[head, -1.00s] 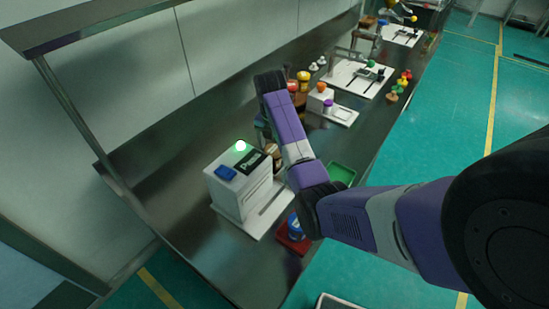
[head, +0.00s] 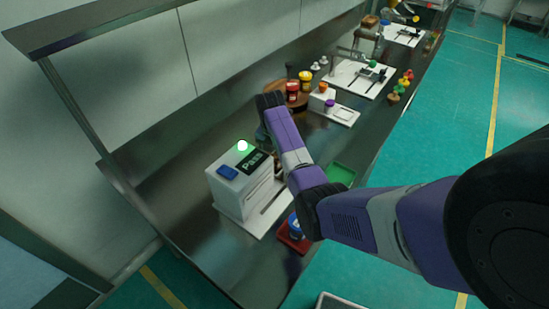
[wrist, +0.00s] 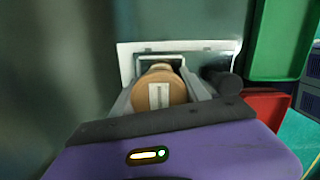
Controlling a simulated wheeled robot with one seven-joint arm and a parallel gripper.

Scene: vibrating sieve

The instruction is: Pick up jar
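The jar (wrist: 158,90) has a round brown end with a pale label strip and shows in the wrist view. It lies between the two grey fingers of my gripper (wrist: 162,84), close to the palm. The fingers flank it on both sides, with little or no visible gap; I cannot tell whether they press on it. In the head view my purple arm hides most of the gripper and the jar, beside the white machine (head: 236,190). The machine has a blue button, a lit green lamp and a dark "Pass" display.
A green tray (head: 341,174) and a red tray (head: 290,238) with a blue item lie right of the machine near the counter's front edge. Several jars and a white stand (head: 340,114) are farther back. The counter left of the machine is clear.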

